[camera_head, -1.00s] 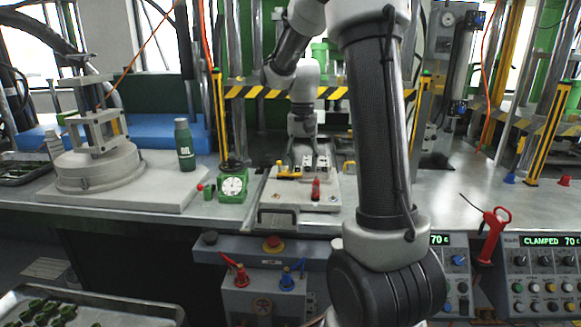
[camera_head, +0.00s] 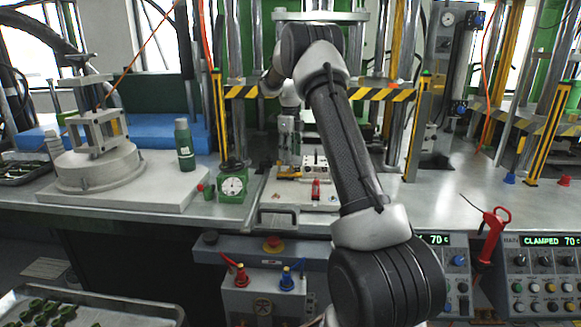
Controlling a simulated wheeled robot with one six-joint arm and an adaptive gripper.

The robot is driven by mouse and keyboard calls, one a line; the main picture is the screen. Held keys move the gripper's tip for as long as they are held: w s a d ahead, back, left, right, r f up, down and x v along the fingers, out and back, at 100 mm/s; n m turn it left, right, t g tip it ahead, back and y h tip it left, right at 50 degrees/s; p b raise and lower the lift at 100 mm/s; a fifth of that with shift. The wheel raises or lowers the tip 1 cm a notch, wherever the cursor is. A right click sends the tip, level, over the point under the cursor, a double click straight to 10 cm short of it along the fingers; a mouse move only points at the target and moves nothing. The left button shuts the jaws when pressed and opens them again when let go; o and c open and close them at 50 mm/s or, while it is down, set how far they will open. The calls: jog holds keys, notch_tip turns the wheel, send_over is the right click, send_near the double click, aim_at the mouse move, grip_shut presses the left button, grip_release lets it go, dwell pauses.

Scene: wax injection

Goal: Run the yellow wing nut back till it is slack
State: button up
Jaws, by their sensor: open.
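The yellow wing nut (camera_head: 289,173) looks like a small yellow piece at the back left of a pale mould plate (camera_head: 300,205) on the bench. My gripper (camera_head: 288,160) points down just above and behind it, small in the picture. Its fingers are open, and nothing shows between them. I cannot tell whether a fingertip touches the yellow piece. A red handle (camera_head: 316,188) stands on the plate to the right of the nut. My own arm covers the area right of the plate.
A green dial gauge (camera_head: 233,185) and a green bottle (camera_head: 184,145) stand left of the plate. A striped yellow-black bar (camera_head: 250,92) crosses behind. A red-handled tool (camera_head: 490,235) is at the front right.

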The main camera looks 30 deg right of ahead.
aim_at(290, 170)
notch_tip(290, 170, down, 6)
jog(key=shift+r, duration=0.1)
grip_shut()
